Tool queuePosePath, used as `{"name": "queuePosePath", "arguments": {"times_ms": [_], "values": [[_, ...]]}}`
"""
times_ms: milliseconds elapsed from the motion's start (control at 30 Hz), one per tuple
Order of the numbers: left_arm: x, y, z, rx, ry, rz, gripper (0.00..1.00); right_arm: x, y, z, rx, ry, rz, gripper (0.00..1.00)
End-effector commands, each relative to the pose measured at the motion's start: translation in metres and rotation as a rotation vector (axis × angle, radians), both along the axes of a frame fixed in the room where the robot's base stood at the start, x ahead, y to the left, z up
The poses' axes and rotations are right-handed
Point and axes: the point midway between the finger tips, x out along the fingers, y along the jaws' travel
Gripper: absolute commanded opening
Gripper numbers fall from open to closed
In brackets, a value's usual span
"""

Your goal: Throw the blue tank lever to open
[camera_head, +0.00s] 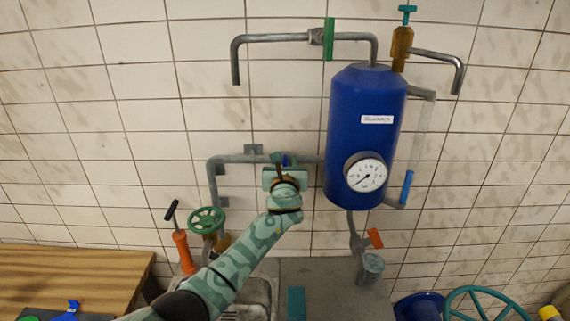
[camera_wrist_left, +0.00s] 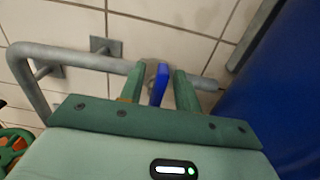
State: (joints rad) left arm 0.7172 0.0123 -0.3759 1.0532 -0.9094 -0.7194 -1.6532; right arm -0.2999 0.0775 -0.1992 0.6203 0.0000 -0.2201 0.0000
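The blue tank (camera_head: 362,130) hangs on the tiled wall, with a grey pipe (camera_head: 233,159) on its left. A small blue lever (camera_wrist_left: 158,84) sits on this pipe at a valve. In the head view the lever is mostly hidden by my left gripper (camera_head: 284,160). In the left wrist view my left gripper (camera_wrist_left: 160,90) is open, with one green finger on each side of the lever and narrow gaps visible. I cannot tell whether the fingertips touch the valve behind. My right gripper is not in view.
Another blue handle (camera_head: 407,187) is on the tank's right pipe. A green lever (camera_head: 328,40) and an orange valve (camera_head: 402,48) are above. A red-orange handle (camera_head: 375,238) is below. A green handwheel (camera_head: 206,220) and wooden bench (camera_head: 75,270) are at left.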

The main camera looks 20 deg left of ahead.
Motion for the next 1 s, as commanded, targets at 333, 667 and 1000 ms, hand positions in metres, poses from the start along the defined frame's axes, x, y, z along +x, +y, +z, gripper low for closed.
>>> {"name": "queuePosePath", "arguments": {"times_ms": [333, 667, 1000], "values": [[0.000, 0.000, 0.000, 0.000, 0.000, 0.000, 0.00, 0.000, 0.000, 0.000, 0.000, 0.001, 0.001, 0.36], [-0.001, 0.001, -0.001, -0.057, -0.016, -0.001, 0.00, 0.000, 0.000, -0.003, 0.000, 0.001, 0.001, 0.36], [-0.003, 0.008, -0.003, -0.295, -0.085, 0.000, 0.00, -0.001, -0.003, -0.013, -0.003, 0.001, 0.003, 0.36]]}}
